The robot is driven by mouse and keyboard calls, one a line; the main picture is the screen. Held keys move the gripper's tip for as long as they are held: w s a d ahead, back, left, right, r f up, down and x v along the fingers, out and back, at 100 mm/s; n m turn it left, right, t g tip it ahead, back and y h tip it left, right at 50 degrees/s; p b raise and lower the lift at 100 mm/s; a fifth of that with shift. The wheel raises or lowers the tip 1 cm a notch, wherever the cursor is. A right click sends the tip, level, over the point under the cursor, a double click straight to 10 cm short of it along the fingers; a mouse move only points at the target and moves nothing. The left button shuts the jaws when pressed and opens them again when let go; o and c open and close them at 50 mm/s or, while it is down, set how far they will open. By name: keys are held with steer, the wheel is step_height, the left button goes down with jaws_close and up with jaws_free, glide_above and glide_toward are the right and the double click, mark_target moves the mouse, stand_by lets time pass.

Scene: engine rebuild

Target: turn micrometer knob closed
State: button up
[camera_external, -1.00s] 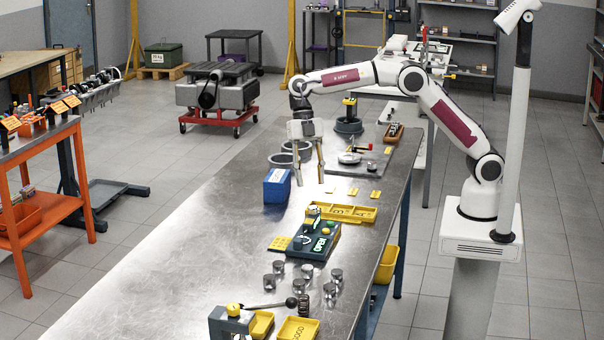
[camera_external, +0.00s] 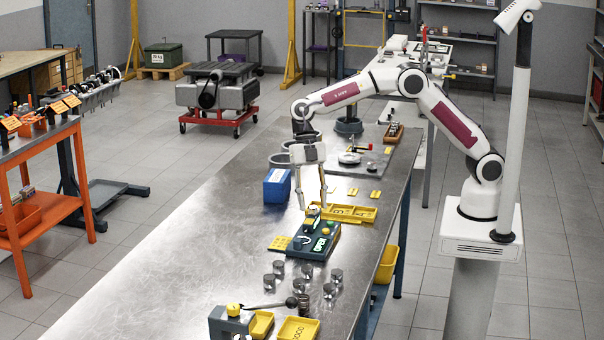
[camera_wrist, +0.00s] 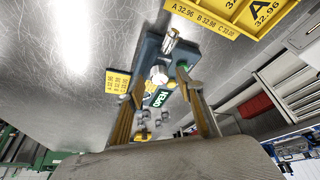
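The micrometer station is a dark green block (camera_external: 314,243) with a lit OPEN sign, on the steel bench. The wrist view also shows its green base (camera_wrist: 150,50). A pale silver round part (camera_wrist: 159,75), apparently the micrometer knob, shows between my finger tips in the wrist view; I cannot tell for sure. A silver and brass part (camera_wrist: 171,39) stands at the base's far end there. My gripper (camera_external: 312,207) points down over the station's back end, fingers apart. In the wrist view my gripper (camera_wrist: 159,71) is open, with no clear contact on the part.
A yellow labelled tray (camera_external: 352,213) lies just behind the station, with a yellow label card (camera_external: 279,243) at its left. Several metal cylinders (camera_external: 329,290) stand in front. A blue box (camera_external: 277,186) stands at the back left. The bench's left side is clear.

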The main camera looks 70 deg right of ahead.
steer(key=shift+a+f, duration=0.1)
steer(key=shift+f, duration=0.2)
jaws_close()
steer(key=shift+n, duration=0.4)
steer(key=shift+a+n+g+h, duration=0.1)
steer(key=shift+n+g+h, duration=0.35)
steer(key=shift+n, duration=0.9)
steer(key=shift+a+n+g+h, duration=0.1)
steer(key=shift+n+g+h, duration=0.3)
steer(key=shift+n, duration=0.95)
jaws_free()
